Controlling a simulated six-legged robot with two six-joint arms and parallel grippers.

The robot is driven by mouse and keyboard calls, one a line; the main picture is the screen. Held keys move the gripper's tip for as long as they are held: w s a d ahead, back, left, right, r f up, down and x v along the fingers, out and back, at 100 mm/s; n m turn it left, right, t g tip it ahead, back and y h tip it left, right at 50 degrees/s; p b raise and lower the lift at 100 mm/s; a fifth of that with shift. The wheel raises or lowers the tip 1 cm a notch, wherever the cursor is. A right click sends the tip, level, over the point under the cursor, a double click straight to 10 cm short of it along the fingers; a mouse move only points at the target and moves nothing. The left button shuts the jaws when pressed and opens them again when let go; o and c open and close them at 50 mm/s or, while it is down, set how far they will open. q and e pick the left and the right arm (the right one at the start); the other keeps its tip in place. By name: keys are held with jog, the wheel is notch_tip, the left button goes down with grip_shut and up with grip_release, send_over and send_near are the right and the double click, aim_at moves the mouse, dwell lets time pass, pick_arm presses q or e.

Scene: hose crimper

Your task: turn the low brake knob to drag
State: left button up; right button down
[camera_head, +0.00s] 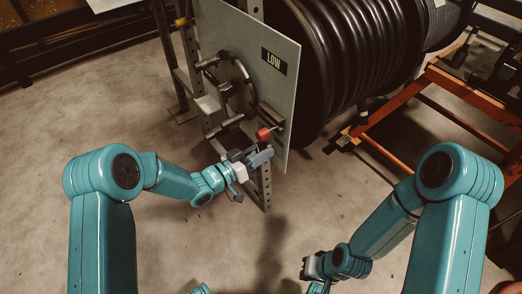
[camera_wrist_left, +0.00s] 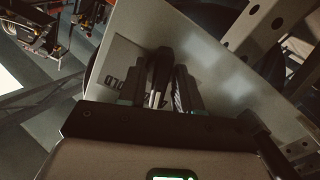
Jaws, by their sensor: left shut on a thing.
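The grey panel (camera_head: 238,45) carries a LOW label (camera_head: 273,61). The low brake knob, with a red part (camera_head: 264,134), is at the panel's lower edge. My left gripper (camera_head: 257,154) is at the knob, and its fingers hide part of it. In the left wrist view, my left gripper (camera_wrist_left: 160,90) is shut on a dark piece between its fingers, taken to be the knob. Printed lettering on a plate (camera_wrist_left: 119,80) shows beside the fingers, partly covered, so the knob's setting cannot be read. My right gripper (camera_head: 313,266) is low at the bottom centre, its fingers unclear.
A large reel of black hose (camera_head: 345,50) stands behind the panel. An orange frame (camera_head: 400,98) is at the right. The floor in front is clear.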

pick_arm(q)
jog(key=shift+f+n, duration=0.1)
jog(key=shift+n, duration=0.6)
jog(key=o, duration=0.7)
jog(key=shift+s, duration=0.1)
